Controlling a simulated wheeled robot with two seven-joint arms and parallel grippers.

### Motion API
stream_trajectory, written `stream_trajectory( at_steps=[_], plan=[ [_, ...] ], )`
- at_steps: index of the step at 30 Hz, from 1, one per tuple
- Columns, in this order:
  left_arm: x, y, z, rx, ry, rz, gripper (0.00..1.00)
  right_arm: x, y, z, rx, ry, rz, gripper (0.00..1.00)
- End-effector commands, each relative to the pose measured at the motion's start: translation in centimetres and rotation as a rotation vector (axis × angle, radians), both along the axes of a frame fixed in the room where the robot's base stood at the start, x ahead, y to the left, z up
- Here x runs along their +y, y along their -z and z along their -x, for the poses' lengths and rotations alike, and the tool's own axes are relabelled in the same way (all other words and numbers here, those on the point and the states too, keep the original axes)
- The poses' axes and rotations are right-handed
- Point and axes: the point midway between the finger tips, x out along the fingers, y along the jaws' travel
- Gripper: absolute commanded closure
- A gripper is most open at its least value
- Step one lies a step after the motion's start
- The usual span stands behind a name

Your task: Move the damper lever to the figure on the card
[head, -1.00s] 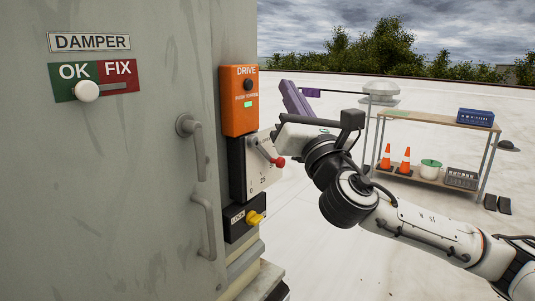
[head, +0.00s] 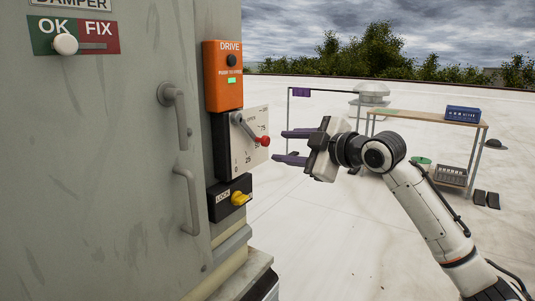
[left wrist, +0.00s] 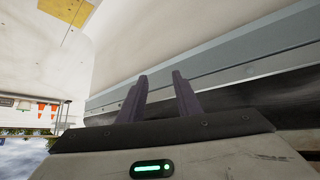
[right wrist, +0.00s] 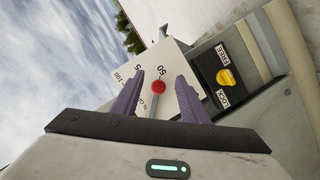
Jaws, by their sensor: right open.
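The damper lever is a grey arm with a red knob (head: 263,141) on a white scale plate (head: 246,156) marked 0 to 100. In the right wrist view the red knob (right wrist: 158,87) is close to the 50 mark. My right gripper (head: 279,146) is open, its purple fingers pointing at the knob from the right. In its wrist view the knob appears between the fingertips; I cannot tell whether they touch it. My left gripper (left wrist: 159,74) is outside the head view; its fingers are apart with nothing between them. I see no card with a readable figure.
An orange DRIVE box (head: 223,77) with a green light is above the plate. A yellow lock knob (head: 239,198) is below it, near the right gripper. Door handles (head: 185,200) stick out of the grey cabinet at left. A shelf (head: 430,128) stands behind on the open roof.

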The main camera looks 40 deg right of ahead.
Motion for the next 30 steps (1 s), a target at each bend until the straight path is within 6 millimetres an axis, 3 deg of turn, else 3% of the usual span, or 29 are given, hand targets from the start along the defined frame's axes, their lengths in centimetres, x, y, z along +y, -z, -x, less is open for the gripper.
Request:
stream_trajectory(
  at_steps=[1,6,10,17,30],
  plan=[
    [-0.1,0.8,-0.1,-0.004,0.001,0.001,0.69,-0.2,1.1,0.3,0.013,-0.025,-0.176,0.6],
    [-0.2,1.6,-0.2,-0.002,0.003,0.0,0.69,-0.6,0.8,1.7,0.031,-0.115,-0.666,0.6],
    [-0.4,1.7,-0.2,-0.002,0.005,0.001,0.69,-1.0,0.1,2.6,0.034,-0.162,-0.866,0.6],
    [-0.5,0.7,-0.5,-0.011,0.004,0.005,0.69,-0.5,-0.6,1.5,0.036,-0.181,-0.933,0.6],
    [-0.1,0.1,0.0,0.0,-0.006,0.005,0.69,2.3,-0.5,-5.5,0.036,-0.179,-0.929,0.6]
  ],
)
